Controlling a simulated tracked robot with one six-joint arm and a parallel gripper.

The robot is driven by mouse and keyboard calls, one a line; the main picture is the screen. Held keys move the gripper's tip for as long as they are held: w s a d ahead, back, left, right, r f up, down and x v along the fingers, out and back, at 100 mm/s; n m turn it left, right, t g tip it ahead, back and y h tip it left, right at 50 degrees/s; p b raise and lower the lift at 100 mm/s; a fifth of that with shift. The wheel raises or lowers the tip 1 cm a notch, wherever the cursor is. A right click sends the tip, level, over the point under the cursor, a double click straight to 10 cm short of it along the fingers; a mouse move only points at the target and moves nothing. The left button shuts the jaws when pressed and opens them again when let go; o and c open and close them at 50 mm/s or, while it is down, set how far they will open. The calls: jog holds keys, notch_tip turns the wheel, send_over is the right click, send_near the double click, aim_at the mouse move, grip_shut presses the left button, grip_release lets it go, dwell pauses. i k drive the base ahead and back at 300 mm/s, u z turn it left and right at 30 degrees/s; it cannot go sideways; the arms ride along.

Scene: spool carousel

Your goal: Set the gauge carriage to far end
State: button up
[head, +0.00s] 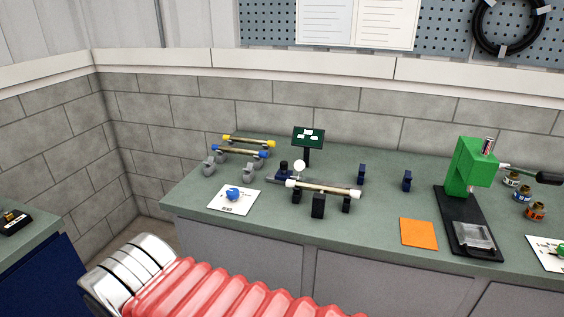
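The gauge carriage (284,171) looks like a small dark blue block with a round white dial (300,165) beside it. It sits at the left end of a grey rail (274,181) on the green bench. A dark block (318,206) stands in front of the rod. My gripper is not in view; a red ribbed part and a silver part of what seems to be my arm fill the lower left.
Two rods with yellow and blue ends (248,141) lie at the back left, near grey holders (209,168). A small green display (308,137) stands behind the rail. A green press (470,168) and an orange square (418,233) are to the right. Two blue blocks (407,181) stand between.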

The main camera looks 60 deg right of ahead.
aim_at(283, 174)
jog(key=z, duration=0.35)
jog(key=i, duration=0.55)
jog(key=z, duration=0.75)
jog(key=i, duration=0.5)
jog(key=z, duration=0.35)
